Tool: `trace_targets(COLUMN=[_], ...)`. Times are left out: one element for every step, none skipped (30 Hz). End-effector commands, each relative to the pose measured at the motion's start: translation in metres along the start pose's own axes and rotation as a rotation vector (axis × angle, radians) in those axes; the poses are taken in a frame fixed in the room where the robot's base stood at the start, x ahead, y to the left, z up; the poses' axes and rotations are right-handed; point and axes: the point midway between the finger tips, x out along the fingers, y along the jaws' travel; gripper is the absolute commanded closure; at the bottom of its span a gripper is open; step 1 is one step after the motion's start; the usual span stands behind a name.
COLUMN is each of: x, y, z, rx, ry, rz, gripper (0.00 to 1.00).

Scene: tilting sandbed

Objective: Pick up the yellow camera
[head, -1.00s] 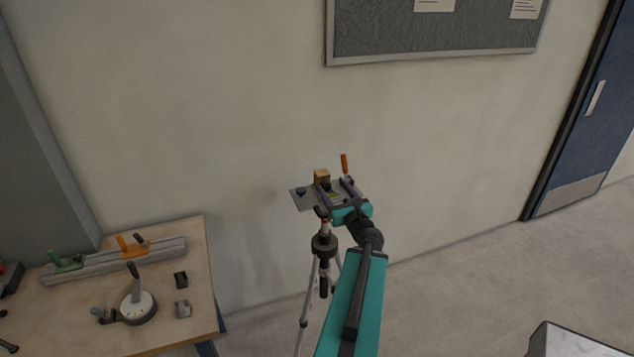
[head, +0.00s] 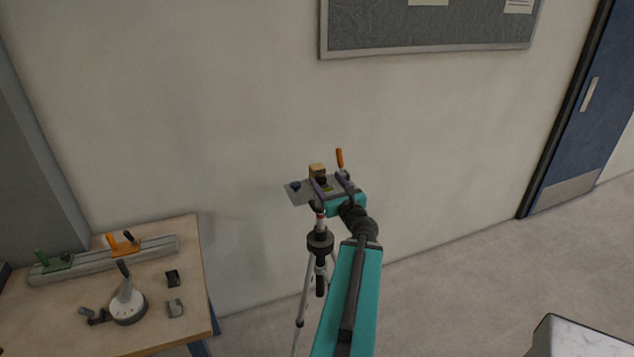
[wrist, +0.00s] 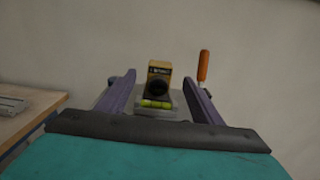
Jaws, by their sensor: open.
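The yellow camera (head: 317,170) is a small boxy body with a dark round lens, standing upright on a grey plate (head: 297,197) on top of a tripod (head: 320,242). In the wrist view the camera (wrist: 160,69) is near the middle, its lens facing me. My gripper (head: 329,181) is open, with one purple-grey finger on each side of the camera's line in the wrist view (wrist: 163,82). Whether the fingertips reach alongside the camera is hard to tell. A gap shows on both sides, and nothing is held.
A yellow-green bubble level (wrist: 155,103) sits in front of the camera. An orange handle (head: 340,158) sticks up just right of it. The wall is close behind. A wooden table (head: 185,235) with clamps and a dial stands left; a pale block (head: 580,338) is at lower right.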

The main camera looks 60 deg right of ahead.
Motion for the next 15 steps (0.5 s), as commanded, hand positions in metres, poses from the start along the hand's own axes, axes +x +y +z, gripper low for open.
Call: trace_targets(x=[0.0013,0.0019,0.0027,0.0032,0.0038,0.0045,0.0051,0.0056,0.0063,0.0068,0.0074,0.0080,0.0085,0.0090,0.0097], y=[0.0000,0.0000,0.0000,0.0000,0.0000,0.0000,-0.0001,0.0000,0.0000,0.0000,0.0001,0.0002,0.0002,0.0003,0.0003], z=[-0.0031,-0.0030,-0.0029,-0.0028,-0.0028,-0.0029,-0.0031,-0.0032,-0.0030,-0.0027,-0.0025,-0.0024,-0.0026,-0.0027,-0.0028], rx=[-0.001,-0.001,-0.001,-0.002,-0.002,-0.001,0.000,-0.001,-0.002,-0.002,-0.001,-0.001,-0.001,-0.002,-0.002], ry=[-0.001,-0.001,-0.001,-0.001,-0.001,-0.001,-0.001,0.000,0.000,-0.001,-0.001,-0.001,-0.001,-0.001,-0.001], rz=[0.000,0.000,0.000,0.000,0.000,0.000,0.000,0.000,-0.001,-0.001,-0.001,-0.001,-0.001,-0.001,-0.001], gripper=[0.40,0.40,0.40,0.40,0.40,0.40,0.40,0.40,0.40,0.40,0.40,0.40,0.40,0.40,0.40])
